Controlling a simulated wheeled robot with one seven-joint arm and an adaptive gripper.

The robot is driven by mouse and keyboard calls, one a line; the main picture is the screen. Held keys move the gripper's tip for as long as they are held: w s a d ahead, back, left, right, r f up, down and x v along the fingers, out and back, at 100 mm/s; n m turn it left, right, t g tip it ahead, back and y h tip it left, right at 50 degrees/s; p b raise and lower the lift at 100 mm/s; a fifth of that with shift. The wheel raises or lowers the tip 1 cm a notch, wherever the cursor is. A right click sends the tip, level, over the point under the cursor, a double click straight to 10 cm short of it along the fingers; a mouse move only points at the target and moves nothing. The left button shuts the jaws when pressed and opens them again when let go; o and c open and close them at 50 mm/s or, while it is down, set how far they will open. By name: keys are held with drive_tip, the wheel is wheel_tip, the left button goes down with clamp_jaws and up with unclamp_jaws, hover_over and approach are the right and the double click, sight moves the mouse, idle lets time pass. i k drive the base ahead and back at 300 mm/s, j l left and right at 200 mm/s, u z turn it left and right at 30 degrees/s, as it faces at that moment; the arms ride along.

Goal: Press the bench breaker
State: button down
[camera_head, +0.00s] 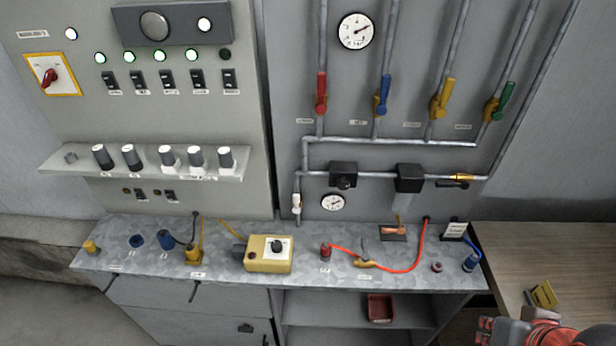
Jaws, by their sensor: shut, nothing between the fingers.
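A row of black breaker switches sits on the upper left panel, each with a small label too small to read, so I cannot tell which is the bench one. The rightmost breaker (229,78) has a dark lamp (225,54) above it. The other breakers, such as the leftmost (109,81), have lit green lamps above them. Two more small black switches (141,194) (170,196) sit below the shelf. My gripper (488,326) is shut and empty at the bottom right corner, partly cut off by the frame, far from the panel.
A grey shelf (75,172) with several knobs juts out below the breakers. The metal bench (340,232) carries a yellow control box (268,254), plugs and a red cable (400,270). Pipes with coloured valve handles fill the right panel. A wooden table (530,255) stands at the right.

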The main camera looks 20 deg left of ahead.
sight(228, 80)
drive_tip(key=u, duration=1.55)
